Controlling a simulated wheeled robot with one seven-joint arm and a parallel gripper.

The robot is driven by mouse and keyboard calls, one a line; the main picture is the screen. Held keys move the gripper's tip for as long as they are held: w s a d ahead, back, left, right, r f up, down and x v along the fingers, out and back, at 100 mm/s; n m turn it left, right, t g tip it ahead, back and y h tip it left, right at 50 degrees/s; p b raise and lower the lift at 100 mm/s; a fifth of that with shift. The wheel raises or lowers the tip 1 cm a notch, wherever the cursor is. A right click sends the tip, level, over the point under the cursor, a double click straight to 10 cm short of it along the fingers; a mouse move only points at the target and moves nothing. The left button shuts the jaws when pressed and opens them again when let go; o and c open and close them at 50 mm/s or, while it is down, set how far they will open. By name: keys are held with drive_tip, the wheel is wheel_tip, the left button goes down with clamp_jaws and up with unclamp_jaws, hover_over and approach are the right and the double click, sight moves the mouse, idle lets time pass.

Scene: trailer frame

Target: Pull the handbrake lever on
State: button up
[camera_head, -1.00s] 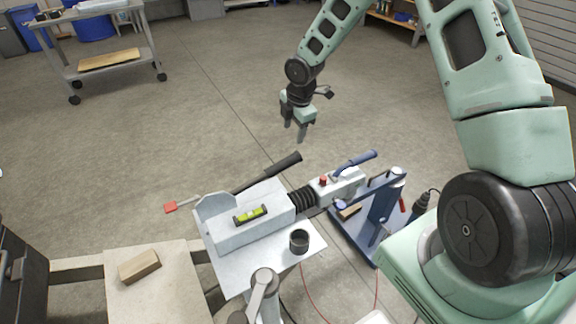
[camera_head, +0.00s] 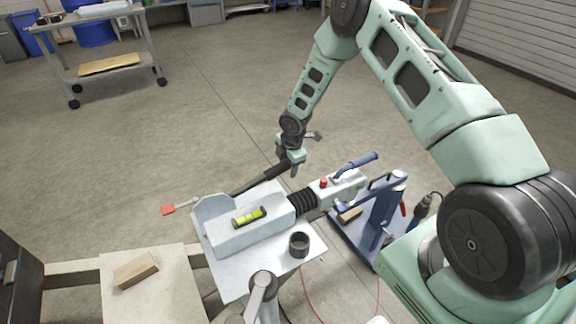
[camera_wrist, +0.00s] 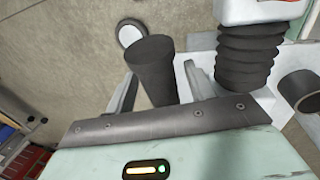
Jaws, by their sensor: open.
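The handbrake lever has a dark rod and a thick black grip (camera_head: 274,170), slanting up to the right behind the grey coupling housing (camera_head: 225,237). My gripper (camera_head: 293,170) is at the upper end of this grip, pointing down, and covers part of it. In the wrist view the black grip (camera_wrist: 152,68) stands between the two fingers of my open gripper (camera_wrist: 160,85). A gap shows between the grip and the right finger; the left finger is close to it, and I cannot tell whether they touch.
Black bellows (camera_head: 301,203) and a coupling head with a blue handle (camera_head: 356,161) lie right of the lever. A black cup (camera_head: 299,244) stands on the plate. A blue stand (camera_head: 385,215) is at right. A red tag (camera_head: 168,209) is at left.

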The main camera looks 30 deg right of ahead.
drive_tip(key=shift+f, duration=0.1)
clamp_jaws()
drive_tip(key=shift+w+a+r, duration=0.1)
drive_tip(key=shift+a+r, duration=0.15)
drive_tip(key=shift+r, duration=0.5)
drive_tip(key=a+r+n+h+p, duration=0.1)
drive_tip(key=a+r+h+p, duration=0.4)
drive_tip(key=a+r+h, duration=0.5)
drive_tip(key=shift+a+r+p, duration=0.35)
drive_tip(key=shift+a+r, duration=2.15)
drive_tip(key=shift+r, duration=1.7)
unclamp_jaws()
